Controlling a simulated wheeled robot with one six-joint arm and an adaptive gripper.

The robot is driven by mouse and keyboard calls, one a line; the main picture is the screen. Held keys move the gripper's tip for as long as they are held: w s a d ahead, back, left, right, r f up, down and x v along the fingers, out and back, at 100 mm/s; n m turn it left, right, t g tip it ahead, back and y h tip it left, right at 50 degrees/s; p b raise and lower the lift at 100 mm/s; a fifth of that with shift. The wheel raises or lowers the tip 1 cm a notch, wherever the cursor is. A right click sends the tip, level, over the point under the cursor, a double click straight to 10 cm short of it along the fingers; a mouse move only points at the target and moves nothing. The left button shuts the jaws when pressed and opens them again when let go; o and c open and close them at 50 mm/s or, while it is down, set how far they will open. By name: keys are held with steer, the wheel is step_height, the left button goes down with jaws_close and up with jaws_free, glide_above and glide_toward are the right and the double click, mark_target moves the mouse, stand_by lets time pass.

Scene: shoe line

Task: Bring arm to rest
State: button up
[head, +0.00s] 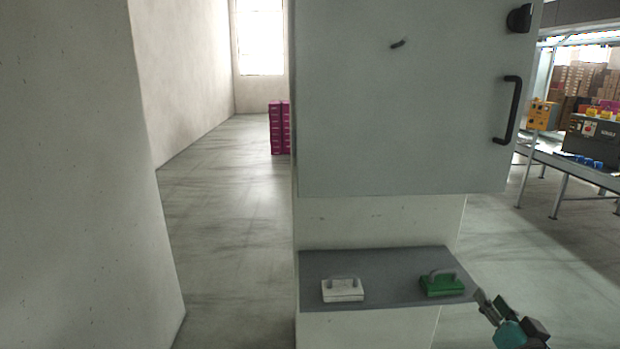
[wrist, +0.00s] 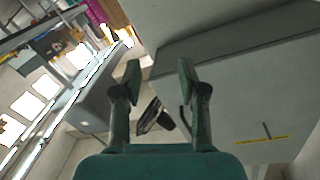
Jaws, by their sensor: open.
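My gripper (head: 488,303) shows at the lower right of the head view, just off the right front corner of the grey shelf. In the wrist view my gripper (wrist: 160,76) has its two fingers spread apart with nothing held between them. A green block with a handle (head: 441,285) sits on the right part of the shelf, close to my gripper but apart from it. A white block with a handle (head: 342,291) sits on the left part of the shelf. Most of my arm is out of the head view.
The grey shelf (head: 390,270) juts from a pale pillar, below a large grey cabinet (head: 400,130) with a black handle (head: 508,110). A pale wall (head: 80,180) stands at left. A workbench (head: 580,170) is at far right. Open floor lies between and right of the pillar.

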steer(key=s+a+f+g, duration=0.1)
steer(key=s+a+f, duration=0.3)
steer(key=s+f, duration=0.3)
steer(key=s+a+f+n, duration=0.1)
steer(key=s+a+f, duration=0.3)
steer(key=s+f, duration=0.3)
steer(key=s+a+f+g, duration=0.1)
steer(key=s+a+f, duration=0.3)
steer(key=s+f, duration=0.25)
steer(key=s+a+n, duration=0.2)
steer(key=s+a, duration=0.1)
steer(key=s, duration=1)
steer(key=s+a+r+n+y, duration=0.1)
steer(key=s+a+n, duration=0.1)
steer(key=s, duration=1.1)
steer(key=shift+s+a+r+n+g+y, duration=0.15)
steer(key=shift+a+r+n+g+y, duration=0.2)
steer(key=shift+a, duration=0.55)
steer(key=shift+f, duration=0.1)
